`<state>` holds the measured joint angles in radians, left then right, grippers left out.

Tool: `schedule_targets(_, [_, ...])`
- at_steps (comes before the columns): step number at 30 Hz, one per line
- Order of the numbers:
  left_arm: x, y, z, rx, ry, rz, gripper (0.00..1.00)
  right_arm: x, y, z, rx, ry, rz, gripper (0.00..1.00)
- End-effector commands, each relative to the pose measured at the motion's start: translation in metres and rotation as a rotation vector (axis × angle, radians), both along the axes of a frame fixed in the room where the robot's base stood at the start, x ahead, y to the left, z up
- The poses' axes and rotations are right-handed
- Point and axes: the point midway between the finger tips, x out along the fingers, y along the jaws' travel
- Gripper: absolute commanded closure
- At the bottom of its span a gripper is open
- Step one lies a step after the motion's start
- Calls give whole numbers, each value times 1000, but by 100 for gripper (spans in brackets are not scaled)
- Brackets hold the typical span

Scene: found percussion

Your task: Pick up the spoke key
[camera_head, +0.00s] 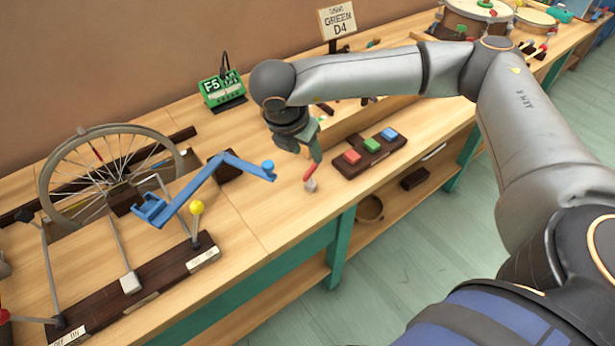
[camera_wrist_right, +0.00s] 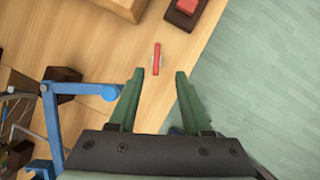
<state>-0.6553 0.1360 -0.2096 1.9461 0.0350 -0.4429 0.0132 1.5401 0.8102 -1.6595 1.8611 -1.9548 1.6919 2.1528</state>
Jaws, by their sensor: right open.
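The spoke key (camera_head: 309,179), a small piece with a red handle and a pale grey end, is on the wooden bench near its front edge. In the right wrist view the spoke key (camera_wrist_right: 156,58) shows as a narrow red bar just beyond the fingertips, lined up with the gap between them. My right gripper (camera_head: 316,157) points down above and close to the spoke key in the head view. Its green fingers (camera_wrist_right: 160,73) are apart with nothing between them. My left gripper is not in view.
A dark block with red, green and blue pads (camera_head: 370,170) lies right of the key. A blue crank arm (camera_head: 225,163) and a bicycle wheel (camera_head: 52,190) stand to the left. A green display (camera_head: 222,92) is behind. Bare bench lies left of the key.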

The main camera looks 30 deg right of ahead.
Motion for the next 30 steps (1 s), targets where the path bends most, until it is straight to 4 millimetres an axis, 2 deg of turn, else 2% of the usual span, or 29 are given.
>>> schedule_targets(4, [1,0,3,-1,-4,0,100,4,-9,-26,1,3,-1,51])
schedule_targets(13, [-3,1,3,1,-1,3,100,10,-16,-51,2,4,3,51])
schedule_targets(21, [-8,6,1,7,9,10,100,19,-26,-87,3,4,2,51])
schedule_targets(30, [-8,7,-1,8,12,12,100,20,-27,-92,4,2,3,51])
